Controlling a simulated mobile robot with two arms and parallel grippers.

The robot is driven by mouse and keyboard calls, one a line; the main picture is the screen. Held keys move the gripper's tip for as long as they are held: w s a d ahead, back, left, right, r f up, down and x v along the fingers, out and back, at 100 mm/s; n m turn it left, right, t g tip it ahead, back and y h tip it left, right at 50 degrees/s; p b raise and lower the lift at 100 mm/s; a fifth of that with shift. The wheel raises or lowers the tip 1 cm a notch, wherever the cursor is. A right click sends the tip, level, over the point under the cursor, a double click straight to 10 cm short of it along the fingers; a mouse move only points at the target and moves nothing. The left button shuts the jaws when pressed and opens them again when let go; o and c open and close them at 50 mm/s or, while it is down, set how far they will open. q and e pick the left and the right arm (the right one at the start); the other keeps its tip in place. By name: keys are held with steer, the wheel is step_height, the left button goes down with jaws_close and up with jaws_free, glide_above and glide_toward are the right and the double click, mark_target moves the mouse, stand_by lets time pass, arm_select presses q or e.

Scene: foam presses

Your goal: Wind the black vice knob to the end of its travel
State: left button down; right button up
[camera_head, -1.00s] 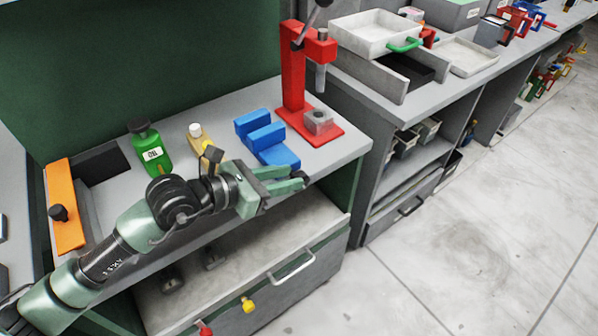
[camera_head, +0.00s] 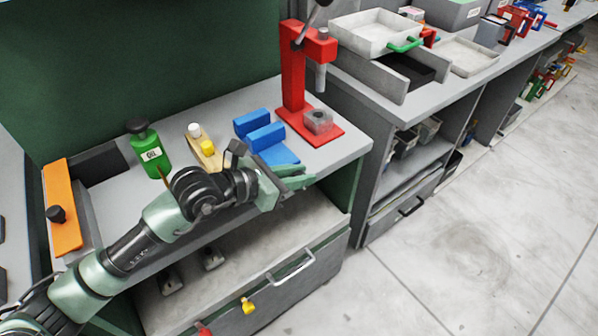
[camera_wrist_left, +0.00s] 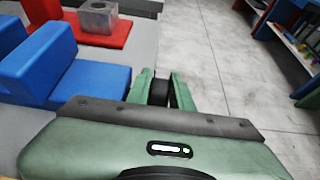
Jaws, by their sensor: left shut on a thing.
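The blue vice (camera_head: 265,137) stands on the grey bench, with two upright blue jaw blocks and a gap between them in the head view. It also shows at the left of the left wrist view (camera_wrist_left: 92,82). The black vice knob (camera_wrist_left: 159,92) sits between the fingers of my left gripper (camera_wrist_left: 160,88), at the vice's front end. My left gripper (camera_head: 298,178) is shut on the knob, by the bench's front edge. In the head view the fingers hide the knob. My right gripper is not in view.
A red press (camera_head: 295,75) with a grey block (camera_head: 318,121) on its base stands just behind the vice. A green bottle (camera_head: 148,146) and a yellow-and-white item (camera_head: 203,145) stand left of it. An open drawer (camera_head: 290,270) lies below. The floor at right is clear.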

arm_select(q)
steer(key=y+p, duration=0.1)
steer(key=p, duration=0.1)
steer(key=g+p, duration=0.1)
steer(key=p, duration=0.1)
steer(key=shift+w+d+r+y, duration=0.15)
steer(key=shift+d+r+y, duration=0.05)
steer(key=shift+r+y, duration=0.2)
steer(key=shift+d+f+g+y+p, duration=0.1)
steer(key=shift+f+g+y+p, duration=0.15)
steer(key=shift+g+y+p, duration=0.3)
steer(key=shift+f, duration=0.25)
steer(key=c, duration=1.5)
jaws_free()
steer(key=b+v, duration=0.1)
steer(key=v, duration=0.7)
steer(key=shift+w, duration=0.1)
